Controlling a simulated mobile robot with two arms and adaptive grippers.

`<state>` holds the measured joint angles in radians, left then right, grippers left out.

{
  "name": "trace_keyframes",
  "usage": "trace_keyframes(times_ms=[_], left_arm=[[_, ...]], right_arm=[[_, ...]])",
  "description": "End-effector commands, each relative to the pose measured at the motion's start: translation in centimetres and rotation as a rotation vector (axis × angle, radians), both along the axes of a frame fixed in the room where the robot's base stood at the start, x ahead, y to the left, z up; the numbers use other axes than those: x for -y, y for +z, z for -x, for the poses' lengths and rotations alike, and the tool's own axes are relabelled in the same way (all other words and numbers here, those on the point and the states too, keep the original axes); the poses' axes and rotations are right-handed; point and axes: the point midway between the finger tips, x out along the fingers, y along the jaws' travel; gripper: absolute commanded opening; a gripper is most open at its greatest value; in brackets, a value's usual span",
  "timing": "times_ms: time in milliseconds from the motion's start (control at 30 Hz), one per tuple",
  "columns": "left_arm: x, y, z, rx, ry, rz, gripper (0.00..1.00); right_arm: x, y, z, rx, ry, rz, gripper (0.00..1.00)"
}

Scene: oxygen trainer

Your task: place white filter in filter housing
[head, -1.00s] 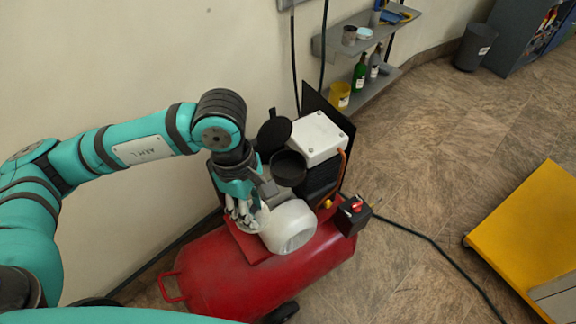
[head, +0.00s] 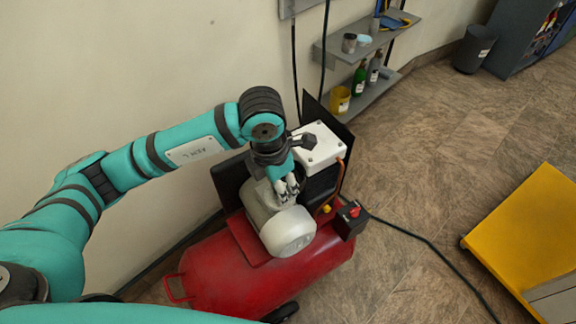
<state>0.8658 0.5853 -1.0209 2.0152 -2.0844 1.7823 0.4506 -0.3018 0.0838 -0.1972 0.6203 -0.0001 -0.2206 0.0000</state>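My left gripper (head: 287,192) points down over the spot beside the white box where the black round filter housing stands. The arm and fingers cover most of the housing and its lid. I cannot clearly make out the white filter now; it may be hidden under or between the fingers. I cannot tell whether the fingers are shut on anything. My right gripper is not in view.
A red compressor tank (head: 225,280) carries a pale motor (head: 287,232) just below the gripper. The white box (head: 322,145) is close on the right. A wall shelf (head: 340,48) and yellow cart (head: 525,225) stand farther away.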

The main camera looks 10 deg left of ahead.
Motion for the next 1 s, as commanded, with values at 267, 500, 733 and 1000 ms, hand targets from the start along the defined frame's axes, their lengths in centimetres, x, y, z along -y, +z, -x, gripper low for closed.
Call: trace_keyframes(times_ms=[267,500,733,1000], left_arm=[[0.1,-0.3,-6.3,-0.001,0.002,0.001,0.07],[0.0,-0.7,-7.6,0.001,-0.002,0.001,0.07],[0.0,-2.9,-7.4,-0.006,-0.001,-0.001,0.07],[0.0,-4.2,-7.5,0.001,-0.003,0.0,0.07]], right_arm=[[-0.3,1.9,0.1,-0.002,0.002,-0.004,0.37],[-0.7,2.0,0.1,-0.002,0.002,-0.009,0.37],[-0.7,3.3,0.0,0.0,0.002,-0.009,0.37],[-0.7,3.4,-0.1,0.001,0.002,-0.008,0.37]])
